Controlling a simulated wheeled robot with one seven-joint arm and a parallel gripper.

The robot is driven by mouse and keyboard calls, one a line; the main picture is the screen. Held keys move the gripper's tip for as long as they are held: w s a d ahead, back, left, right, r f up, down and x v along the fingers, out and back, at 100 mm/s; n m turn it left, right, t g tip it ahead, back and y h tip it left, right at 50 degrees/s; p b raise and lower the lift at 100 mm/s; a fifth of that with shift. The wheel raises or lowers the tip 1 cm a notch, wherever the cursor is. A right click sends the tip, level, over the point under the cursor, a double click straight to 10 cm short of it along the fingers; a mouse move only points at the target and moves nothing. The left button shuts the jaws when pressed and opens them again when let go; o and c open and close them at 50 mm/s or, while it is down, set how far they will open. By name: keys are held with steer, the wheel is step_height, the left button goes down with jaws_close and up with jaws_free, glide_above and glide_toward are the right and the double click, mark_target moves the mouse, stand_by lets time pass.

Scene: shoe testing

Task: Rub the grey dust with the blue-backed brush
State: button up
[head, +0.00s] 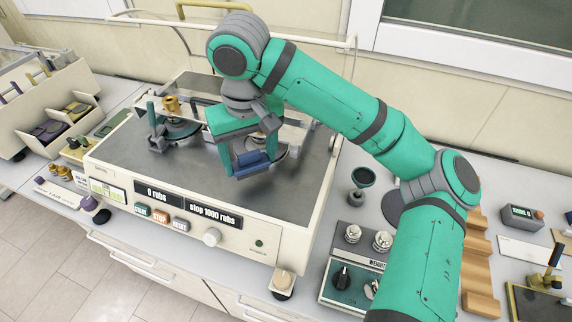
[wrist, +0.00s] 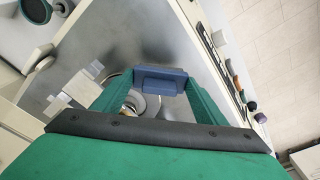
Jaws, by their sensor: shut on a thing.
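My gripper (head: 251,160) is shut on the blue-backed brush (head: 253,168), above the grey metal top of the rubbing machine (head: 285,195). In the wrist view the blue back (wrist: 160,79) spans the gap between my two green fingers. The brush's bristles are hidden in both views. I cannot tell whether it touches the surface below. A darker patch (wrist: 150,47) shows on the metal top just beyond the brush in the wrist view. I cannot tell whether it is the grey dust or a shadow. No grey dust stands out clearly in the head view.
A round holder with a brass weight (head: 171,104) stands on the machine's left. The front panel displays (head: 157,193) read "0 rubs" and "stop 1000 rubs". A dark-topped cup (head: 363,178) and a weights tray (head: 367,238) stand at the right. The plate's front right is clear.

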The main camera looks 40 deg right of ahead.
steer(key=shift+w+a+r, duration=0.1)
steer(key=shift+a+r, duration=0.05)
steer(key=shift+r, duration=0.95)
steer(key=shift+a+r, duration=0.1)
steer(key=shift+r, duration=1.1)
steer(key=shift+d, duration=0.1)
